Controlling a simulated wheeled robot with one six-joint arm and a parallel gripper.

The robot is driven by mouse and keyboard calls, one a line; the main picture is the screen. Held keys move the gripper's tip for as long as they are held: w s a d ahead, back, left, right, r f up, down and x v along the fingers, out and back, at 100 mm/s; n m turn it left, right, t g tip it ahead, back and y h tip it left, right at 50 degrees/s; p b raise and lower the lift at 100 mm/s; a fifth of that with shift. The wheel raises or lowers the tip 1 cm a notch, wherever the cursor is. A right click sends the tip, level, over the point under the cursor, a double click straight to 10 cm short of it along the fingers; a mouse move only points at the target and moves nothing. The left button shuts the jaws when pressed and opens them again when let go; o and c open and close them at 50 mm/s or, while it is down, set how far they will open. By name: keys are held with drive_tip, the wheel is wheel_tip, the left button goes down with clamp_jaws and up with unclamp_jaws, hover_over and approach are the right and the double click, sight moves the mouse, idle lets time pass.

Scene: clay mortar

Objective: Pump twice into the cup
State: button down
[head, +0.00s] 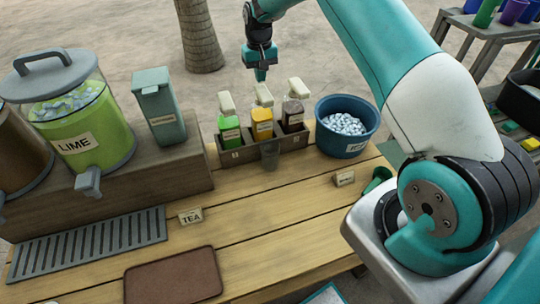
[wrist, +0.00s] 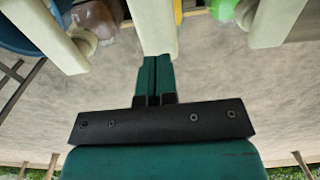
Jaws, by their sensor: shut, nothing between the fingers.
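A rack (head: 238,156) holds three bottles with cream pump heads: green (head: 230,133) at left, yellow-orange (head: 262,130) in the middle, brown (head: 293,120) at right. My gripper (head: 260,76) is shut and empty, pointing down just above the middle pump head (head: 263,93). In the wrist view my shut fingers (wrist: 155,58) overlap the end of the middle pump head (wrist: 151,25); I cannot tell whether they touch. The neighbouring pump heads show on both sides.
A blue ice bucket (head: 340,145) stands right of the rack. A grey-green canister (head: 160,108) and the lime dispenser (head: 85,130) stand left on a raised wooden block. A TEA sign (head: 190,216), grey drip grate (head: 90,245) and brown tray (head: 172,276) lie nearer. The table's middle is mostly clear.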

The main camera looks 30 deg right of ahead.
sight(261, 87)
drive_tip(key=shift+f+b, duration=1.25)
drive_tip(key=shift+f, duration=0.85)
drive_tip(key=shift+r, duration=0.1)
drive_tip(key=shift+r+p, duration=1.25)
drive_tip(key=shift+r, duration=0.8)
drive_tip(key=shift+f, duration=0.2)
